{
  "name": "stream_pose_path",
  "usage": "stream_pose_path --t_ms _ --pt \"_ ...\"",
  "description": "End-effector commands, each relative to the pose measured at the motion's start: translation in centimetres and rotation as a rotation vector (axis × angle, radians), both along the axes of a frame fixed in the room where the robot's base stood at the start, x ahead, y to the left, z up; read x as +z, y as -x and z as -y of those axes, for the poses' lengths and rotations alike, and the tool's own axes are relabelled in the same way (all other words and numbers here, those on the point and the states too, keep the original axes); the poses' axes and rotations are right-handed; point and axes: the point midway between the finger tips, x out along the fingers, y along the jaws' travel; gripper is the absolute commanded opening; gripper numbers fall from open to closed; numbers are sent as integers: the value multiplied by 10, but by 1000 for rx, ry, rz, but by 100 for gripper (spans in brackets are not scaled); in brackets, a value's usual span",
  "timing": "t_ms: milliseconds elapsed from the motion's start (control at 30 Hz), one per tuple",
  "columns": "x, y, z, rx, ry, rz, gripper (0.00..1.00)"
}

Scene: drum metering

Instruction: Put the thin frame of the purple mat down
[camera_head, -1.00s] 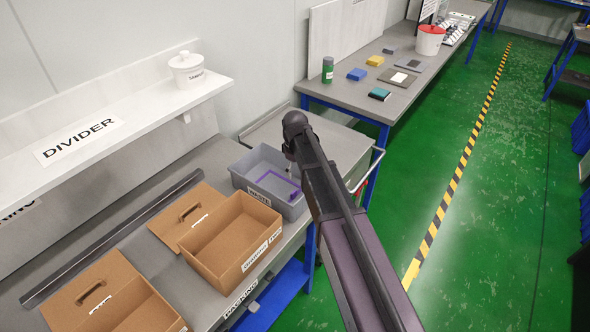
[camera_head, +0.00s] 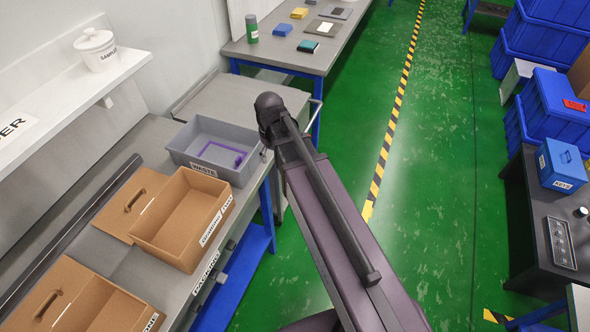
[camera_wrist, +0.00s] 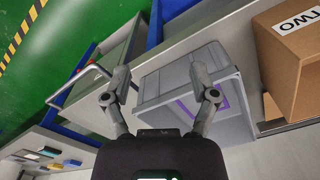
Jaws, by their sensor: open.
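The thin purple frame (camera_head: 239,159) lies inside the grey bin labelled WASTE (camera_head: 181,158), on its floor as far as I can tell. In the wrist view part of it shows as a purple strip (camera_wrist: 224,101) in the grey bin (camera_wrist: 160,84), partly hidden by a finger. My gripper (camera_wrist: 160,84) is open, its two fingers spread apart with nothing between them, above the bin. In the head view my arm hides the gripper. The purple mat itself is not clearly in view.
Cardboard boxes (camera_head: 183,222) stand beside the bin on the grey bench. A shelf with a white pot (camera_head: 98,52) is at upper left. A bench with small coloured blocks (camera_head: 308,46) stands behind. Blue crates (camera_head: 553,108) are at right. Green floor between is clear.

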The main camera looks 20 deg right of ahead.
Motion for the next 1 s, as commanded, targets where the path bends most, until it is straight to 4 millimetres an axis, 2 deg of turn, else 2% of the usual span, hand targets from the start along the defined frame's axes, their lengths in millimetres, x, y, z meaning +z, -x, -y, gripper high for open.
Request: stream_pose_path --t_ms 33,100,200,300,1000 --pt "0 28 14 -71 0 0 76" --pt "0 49 28 -166 0 0 76" --pt "0 72 41 -274 1 -1 76" --pt "0 84 49 -340 1 -1 76" --pt "0 88 52 -371 1 -1 76"
